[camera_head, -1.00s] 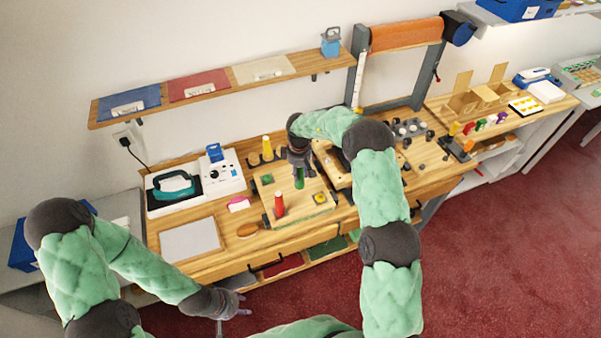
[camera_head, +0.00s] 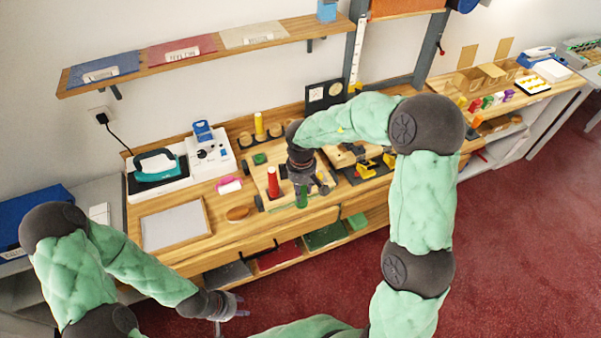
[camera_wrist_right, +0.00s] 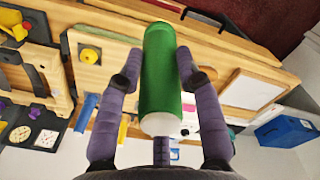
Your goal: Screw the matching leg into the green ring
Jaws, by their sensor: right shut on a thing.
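My right gripper (camera_head: 302,187) is shut on a green leg (camera_head: 301,198) at the front edge of the wooden board (camera_head: 284,168). In the right wrist view the green leg (camera_wrist_right: 161,75) is between the purple fingers (camera_wrist_right: 161,80), its white end facing the camera. A red leg (camera_head: 273,183) stands upright on the board, left of the gripper. A small green piece (camera_head: 259,158) sits at the board's back left; whether it is the green ring is too small to tell. A yellow leg (camera_head: 259,125) stands behind the board. My left gripper (camera_head: 230,308) is open and empty, away from the bench front.
An iron (camera_head: 158,165), a white control box (camera_head: 208,152), a pink item (camera_head: 229,186) and a framed pale panel (camera_head: 174,224) are to the left. A brown oval brush (camera_head: 237,213) lies near the front.

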